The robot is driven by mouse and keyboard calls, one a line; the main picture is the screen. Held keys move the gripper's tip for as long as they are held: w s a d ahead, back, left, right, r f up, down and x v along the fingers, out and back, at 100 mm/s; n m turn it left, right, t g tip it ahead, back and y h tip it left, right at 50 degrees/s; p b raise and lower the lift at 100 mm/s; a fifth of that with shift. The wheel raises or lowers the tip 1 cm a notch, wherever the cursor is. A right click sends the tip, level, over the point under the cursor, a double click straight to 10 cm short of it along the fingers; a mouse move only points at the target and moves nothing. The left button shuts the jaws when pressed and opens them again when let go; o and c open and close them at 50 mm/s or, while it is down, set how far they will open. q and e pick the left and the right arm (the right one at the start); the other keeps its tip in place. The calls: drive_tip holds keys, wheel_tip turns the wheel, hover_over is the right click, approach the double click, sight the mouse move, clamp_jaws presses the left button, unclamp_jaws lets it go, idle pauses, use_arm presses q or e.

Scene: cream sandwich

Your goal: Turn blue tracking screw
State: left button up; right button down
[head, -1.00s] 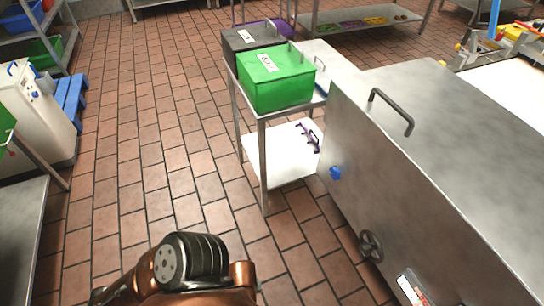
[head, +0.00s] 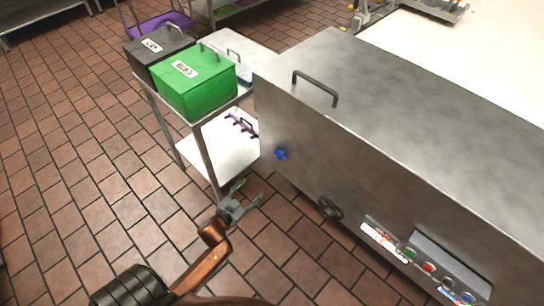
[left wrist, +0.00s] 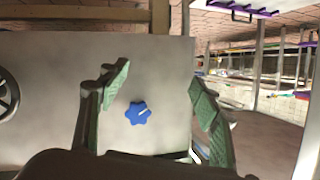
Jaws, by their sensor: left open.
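The blue tracking screw (head: 281,154) is a small star-shaped knob on the front side of the large steel machine (head: 345,175), near its left end. In the left wrist view the blue screw (left wrist: 138,113) shows between the two fingers, with a white mark on it. My left gripper (head: 248,196) is open and empty, below and left of the screw in the head view. Its green-padded fingers (left wrist: 158,95) stand apart in the left wrist view and do not touch the screw. My right gripper is not in view.
A dark handwheel (head: 330,208) and a panel of coloured buttons (head: 440,268) are on the machine's front, right of the screw. A steel cart (head: 205,150) with a green bin (head: 197,80) and a black bin (head: 150,48) stands close left. Tiled floor lies open at left.

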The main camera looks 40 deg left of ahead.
sight(278, 156)
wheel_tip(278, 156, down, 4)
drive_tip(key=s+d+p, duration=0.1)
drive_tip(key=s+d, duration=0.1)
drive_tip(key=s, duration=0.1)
use_arm(q)
drive_tip(key=w+r+m+t+h, duration=0.1)
drive_tip(key=w+r, duration=0.2)
drive_tip(key=w, duration=0.1)
drive_tip(key=w+d+r+m+t+h+b, duration=0.1)
drive_tip(key=w+r+h, duration=0.1)
drive_tip(key=w, duration=0.3)
drive_tip(key=w+r+m+t+h+b, duration=0.1)
drive_tip(key=w+r, duration=0.3)
drive_tip(key=shift+w+d+t, duration=0.4)
drive_tip(key=shift+w+r, duration=0.1)
drive_tip(key=shift+w, duration=0.55)
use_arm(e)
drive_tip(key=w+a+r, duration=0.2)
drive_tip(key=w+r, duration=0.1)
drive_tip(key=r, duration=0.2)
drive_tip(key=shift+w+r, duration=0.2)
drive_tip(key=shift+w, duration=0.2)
use_arm(q)
drive_tip(key=c, duration=1.2)
